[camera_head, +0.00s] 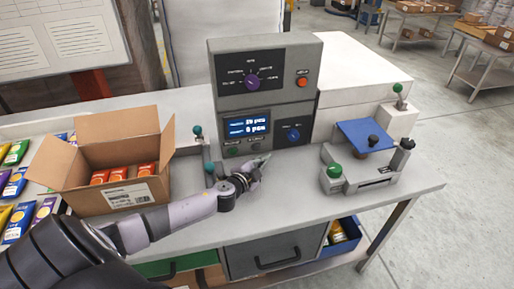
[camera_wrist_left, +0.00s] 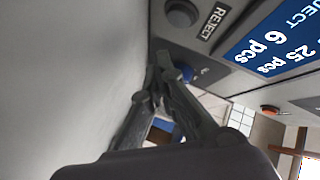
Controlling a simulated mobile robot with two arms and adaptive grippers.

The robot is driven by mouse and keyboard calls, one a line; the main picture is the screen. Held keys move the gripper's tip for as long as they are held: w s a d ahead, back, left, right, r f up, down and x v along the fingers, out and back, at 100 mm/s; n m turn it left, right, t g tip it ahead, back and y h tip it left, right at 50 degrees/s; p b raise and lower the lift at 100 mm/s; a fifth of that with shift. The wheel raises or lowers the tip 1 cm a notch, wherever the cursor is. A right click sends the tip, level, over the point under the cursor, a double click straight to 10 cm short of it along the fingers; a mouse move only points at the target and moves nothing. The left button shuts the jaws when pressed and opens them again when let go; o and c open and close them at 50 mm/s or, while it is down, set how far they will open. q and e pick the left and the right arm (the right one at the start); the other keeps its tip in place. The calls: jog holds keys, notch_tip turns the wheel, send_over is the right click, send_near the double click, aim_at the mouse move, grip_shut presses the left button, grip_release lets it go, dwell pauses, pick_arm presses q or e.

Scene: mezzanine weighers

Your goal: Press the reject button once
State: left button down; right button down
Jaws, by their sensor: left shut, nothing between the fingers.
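The grey control box (camera_head: 262,110) stands at the back of the bench. Below its blue display (camera_head: 247,127) are two small round buttons. The reject button (camera_head: 256,147) appears to be the right one. In the left wrist view the dark round reject button (camera_wrist_left: 182,12) sits beside its REJECT label (camera_wrist_left: 214,21), at the top. My left gripper (camera_head: 263,160) is shut and empty, low in front of the box face, just below the button. In the wrist view its fingertips (camera_wrist_left: 163,62) lie below the button in the picture, apart from it. My right gripper is out of view.
A blue knob (camera_head: 294,134) is right of the display, and an orange button (camera_head: 302,82) is above. An open carton (camera_head: 107,155) stands left, by my arm. A weigher with a blue plate (camera_head: 365,135) stands right. The front bench strip (camera_head: 260,222) is clear.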

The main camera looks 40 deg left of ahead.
pick_arm(q)
jog(key=shift+s+d, duration=0.8)
jog(key=shift+d, duration=0.1)
jog(key=shift+r, duration=0.1)
